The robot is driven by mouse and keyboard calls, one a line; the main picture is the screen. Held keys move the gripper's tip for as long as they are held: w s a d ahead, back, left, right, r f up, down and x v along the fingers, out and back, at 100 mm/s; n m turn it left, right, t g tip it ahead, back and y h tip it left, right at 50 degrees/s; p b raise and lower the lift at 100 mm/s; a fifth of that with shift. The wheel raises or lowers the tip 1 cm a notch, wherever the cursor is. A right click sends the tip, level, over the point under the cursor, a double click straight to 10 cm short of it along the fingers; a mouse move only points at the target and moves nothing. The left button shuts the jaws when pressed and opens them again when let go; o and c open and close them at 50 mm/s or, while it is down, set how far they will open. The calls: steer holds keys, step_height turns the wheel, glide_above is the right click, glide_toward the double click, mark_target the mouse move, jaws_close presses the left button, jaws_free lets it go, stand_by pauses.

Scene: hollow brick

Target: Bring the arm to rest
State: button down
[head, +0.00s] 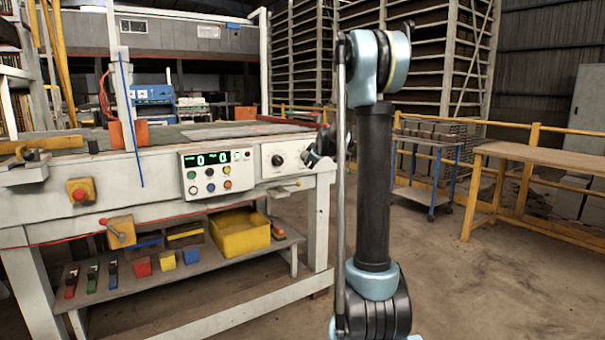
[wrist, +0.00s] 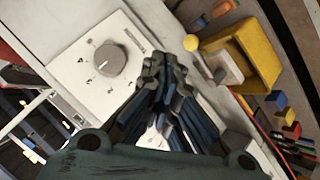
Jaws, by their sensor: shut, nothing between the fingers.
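My gripper (head: 313,157) shows small and dark in the head view, partly hidden behind my upright arm. It is at the right end of the white workbench (head: 225,210), close to a white dial panel (head: 287,158). In the wrist view the fingers of my gripper (wrist: 165,65) are together, with nothing between them. The panel's grey round knob (wrist: 106,60) is left of the fingertips, apart from them in the picture. My arm stands upright at the centre right of the head view.
A control box (head: 218,172) with green digits is on the bench front. A yellow bin (head: 240,232) and several coloured blocks sit on the lower shelf. A blue-legged cart (head: 425,165) and a wooden table (head: 545,153) stand at right. The floor between is open.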

steer(key=shift+s+d+r, duration=0.1)
steer(key=shift+d+r, duration=0.25)
steer(key=shift+d, duration=0.2)
steer(key=s+f+m+g, duration=0.2)
steer(key=s+m, duration=0.1)
steer(key=s, duration=1.2)
steer(key=s+f+m+g, duration=0.2)
steer(key=s, duration=1.3)
steer(key=s+d+f+m+g+h, duration=0.1)
steer(key=s+f+m, duration=0.1)
steer(key=s+f, duration=0.3)
steer(key=s+d+f+m+g, duration=0.1)
steer(key=s+f, duration=0.4)
steer(key=s, duration=0.8)
steer(key=s+d+f+m+g+h, duration=0.1)
steer(key=s+f+m+g, duration=0.1)
steer(key=s, duration=0.8)
step_height(320, 180, down, 3)
steer(key=shift+d+r+m+h, duration=0.1)
steer(key=shift+d+m+h, duration=0.15)
steer(key=shift+m, duration=0.35)
